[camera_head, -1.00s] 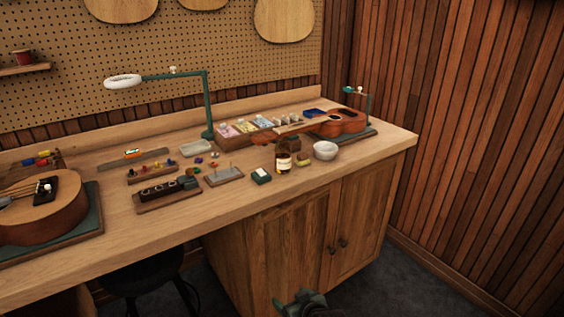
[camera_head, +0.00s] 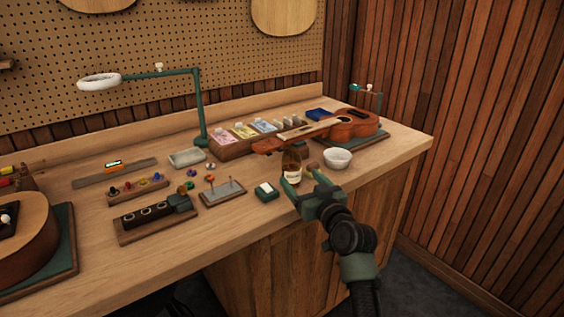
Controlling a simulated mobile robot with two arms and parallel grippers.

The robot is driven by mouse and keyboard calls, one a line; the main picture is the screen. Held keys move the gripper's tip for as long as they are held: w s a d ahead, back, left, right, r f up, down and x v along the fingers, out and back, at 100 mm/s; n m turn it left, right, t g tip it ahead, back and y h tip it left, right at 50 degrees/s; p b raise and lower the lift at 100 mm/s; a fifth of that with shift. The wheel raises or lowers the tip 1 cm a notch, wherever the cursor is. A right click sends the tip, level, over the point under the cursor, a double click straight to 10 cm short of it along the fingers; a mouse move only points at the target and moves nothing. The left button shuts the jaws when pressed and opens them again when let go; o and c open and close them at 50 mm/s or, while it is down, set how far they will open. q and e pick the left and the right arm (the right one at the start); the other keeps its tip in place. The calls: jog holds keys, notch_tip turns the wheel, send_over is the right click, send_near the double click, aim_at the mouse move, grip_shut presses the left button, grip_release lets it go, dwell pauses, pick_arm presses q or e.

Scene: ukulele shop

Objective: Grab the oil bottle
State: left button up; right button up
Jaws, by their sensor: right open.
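The oil bottle (camera_head: 291,166) is a small brown bottle with a pale label, upright near the front edge of the workbench. My right gripper (camera_head: 301,181) is open and reaches in from the lower right. Its fingers are right at the bottle in the picture, one overlapping the label's left side and the other to its right. I cannot tell whether they touch it. The lower part of the bottle is partly hidden by the gripper. My left gripper is not in view.
A white bowl (camera_head: 338,158) stands just right of the bottle, with a ukulele (camera_head: 340,128) behind. A small green box (camera_head: 266,192) and a grey tray with pegs (camera_head: 222,193) are to the left. A lamp (camera_head: 199,110) stands behind.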

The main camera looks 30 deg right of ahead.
aim_at(296, 169)
jog(key=shift+w+d+r, duration=0.1)
jog(key=shift+w+r, duration=0.1)
jog(key=shift+w, duration=0.15)
jog(key=shift+w+r, duration=0.1)
jog(key=shift+w, duration=0.2)
jog(key=w, duration=0.3)
jog(key=shift+w+d+r+p, duration=0.2)
jog(key=shift+w+d+p, duration=0.15)
jog(key=shift+w, duration=0.05)
jog(key=shift+w+d+f, duration=0.1)
jog(key=shift+w, duration=0.6)
jog(key=shift+w+d+f, duration=0.1)
jog(key=shift+w, duration=0.55)
jog(key=c, duration=1.6)
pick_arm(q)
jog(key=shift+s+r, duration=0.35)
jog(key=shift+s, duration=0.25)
pick_arm(e)
jog(key=shift+c, duration=0.2)
jog(key=shift+r, duration=0.25)
